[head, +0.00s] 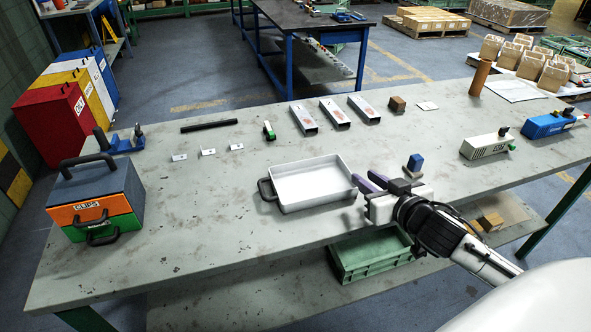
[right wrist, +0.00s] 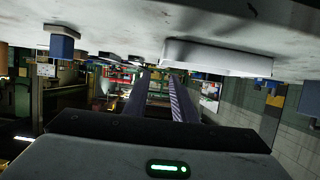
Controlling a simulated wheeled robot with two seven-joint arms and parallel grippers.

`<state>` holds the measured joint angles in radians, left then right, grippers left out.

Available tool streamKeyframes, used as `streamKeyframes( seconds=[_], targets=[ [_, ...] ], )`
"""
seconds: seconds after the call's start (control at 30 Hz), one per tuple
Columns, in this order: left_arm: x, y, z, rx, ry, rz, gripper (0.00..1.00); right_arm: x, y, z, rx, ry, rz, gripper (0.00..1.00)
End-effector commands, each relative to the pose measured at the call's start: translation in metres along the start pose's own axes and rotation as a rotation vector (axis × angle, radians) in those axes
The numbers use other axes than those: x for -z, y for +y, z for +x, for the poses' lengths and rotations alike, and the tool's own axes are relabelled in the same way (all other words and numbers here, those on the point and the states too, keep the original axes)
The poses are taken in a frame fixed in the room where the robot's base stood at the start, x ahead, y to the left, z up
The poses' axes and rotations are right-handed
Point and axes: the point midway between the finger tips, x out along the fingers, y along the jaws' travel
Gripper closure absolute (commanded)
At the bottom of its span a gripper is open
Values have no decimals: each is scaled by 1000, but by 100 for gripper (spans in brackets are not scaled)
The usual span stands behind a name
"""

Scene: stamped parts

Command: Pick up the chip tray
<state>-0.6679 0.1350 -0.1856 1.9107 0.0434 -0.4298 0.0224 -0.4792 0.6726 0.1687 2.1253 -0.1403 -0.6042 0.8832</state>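The chip tray (head: 312,182) is a shallow white tray lying flat and empty on the grey workbench. A black handle (head: 266,189) sticks out from its left end; its right end lies close to my right gripper, and any handle there is hard to make out. My right gripper (head: 364,182) is just right of the tray, low over the bench, its fingers pointing toward the tray. In the right wrist view its two fingers (right wrist: 160,84) stand apart with nothing seen held between them. The tray shows there, upside down (right wrist: 215,57). My left gripper is out of view.
A blue block (head: 415,162) stands just behind my right gripper. Three metal channels (head: 335,113) lie behind the tray. An orange and green box (head: 97,211) stands at the left. The bench between box and tray is clear.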

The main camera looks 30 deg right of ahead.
Motion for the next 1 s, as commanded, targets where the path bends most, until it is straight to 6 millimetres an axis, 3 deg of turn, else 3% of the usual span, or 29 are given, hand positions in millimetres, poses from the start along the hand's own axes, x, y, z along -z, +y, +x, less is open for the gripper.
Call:
streamKeyframes(
  seconds=[0.4,0.8,1.0],
  targets=[
    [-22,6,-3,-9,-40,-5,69,-1,0,48,0,1,-2,76],
    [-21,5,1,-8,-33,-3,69,-10,-1,95,0,0,-2,76],
    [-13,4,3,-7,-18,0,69,-10,-1,102,1,-1,-3,76]
  ],
)
